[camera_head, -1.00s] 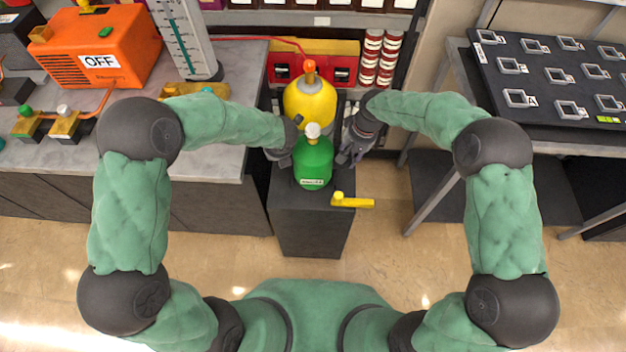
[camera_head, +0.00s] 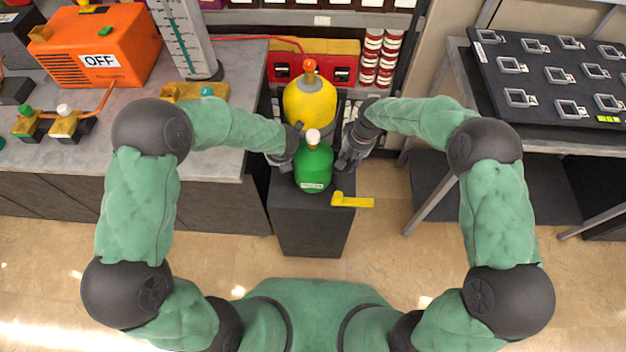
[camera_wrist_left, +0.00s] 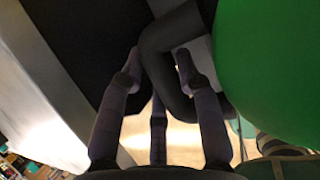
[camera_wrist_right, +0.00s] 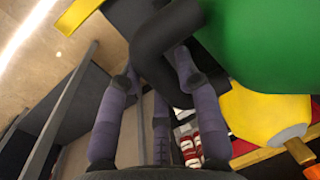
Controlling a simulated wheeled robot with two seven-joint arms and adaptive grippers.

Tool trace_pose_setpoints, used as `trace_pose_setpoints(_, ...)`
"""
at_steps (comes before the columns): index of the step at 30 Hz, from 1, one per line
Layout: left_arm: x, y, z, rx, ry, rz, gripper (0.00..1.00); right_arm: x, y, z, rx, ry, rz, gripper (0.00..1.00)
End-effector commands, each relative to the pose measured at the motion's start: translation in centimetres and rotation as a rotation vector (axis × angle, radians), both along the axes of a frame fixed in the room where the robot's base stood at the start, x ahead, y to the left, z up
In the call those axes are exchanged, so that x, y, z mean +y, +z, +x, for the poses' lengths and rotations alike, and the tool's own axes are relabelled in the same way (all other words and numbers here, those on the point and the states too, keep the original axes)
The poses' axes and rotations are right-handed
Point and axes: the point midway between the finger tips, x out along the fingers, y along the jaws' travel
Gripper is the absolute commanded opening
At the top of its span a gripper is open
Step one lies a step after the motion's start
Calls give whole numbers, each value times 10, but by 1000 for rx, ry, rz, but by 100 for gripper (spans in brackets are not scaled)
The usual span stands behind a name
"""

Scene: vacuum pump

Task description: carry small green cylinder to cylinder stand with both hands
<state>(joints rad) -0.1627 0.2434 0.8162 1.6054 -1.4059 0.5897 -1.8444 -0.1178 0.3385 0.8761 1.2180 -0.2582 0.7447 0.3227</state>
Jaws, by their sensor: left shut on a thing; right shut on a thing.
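The small green cylinder (camera_head: 313,170), with a white knob on top, is upright over a dark box-shaped stand (camera_head: 308,235). I cannot tell whether its base touches the stand top. My left gripper (camera_head: 284,160) is at its left side and my right gripper (camera_head: 350,158) at its right side. In the left wrist view, the left fingers (camera_wrist_left: 158,65) are around a dark curved handle (camera_wrist_left: 160,38) beside the green body (camera_wrist_left: 275,70). In the right wrist view, the right fingers (camera_wrist_right: 158,65) are around a similar dark handle (camera_wrist_right: 158,38) beside the green body (camera_wrist_right: 275,45).
A yellow cylinder (camera_head: 310,102) stands just behind the green one. A yellow lever (camera_head: 352,201) sticks out at the stand's right edge. A grey counter (camera_head: 230,155) is close on the left; a table with a black tray (camera_head: 545,85) is on the right. The floor in front is clear.

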Motion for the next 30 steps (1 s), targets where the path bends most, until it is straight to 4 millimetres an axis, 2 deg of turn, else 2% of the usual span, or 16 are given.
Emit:
trace_pose_setpoints(9, 0, -7, 3, -8, -1, 1, 0, 0, -6, 4, -12, -3, 2, 0)
trace_pose_setpoints(10, 0, -11, 0, 2, -3, 0, 42, 0, -9, 1, -3, -1, 1, 42)
trace_pose_setpoints(12, 0, -11, 0, 1, -2, 0, 57, 0, -9, 1, -3, -1, 1, 57)
trace_pose_setpoints(30, -2, -6, 0, -4, -2, -3, 57, 0, -10, 0, 0, 0, 0, 57)
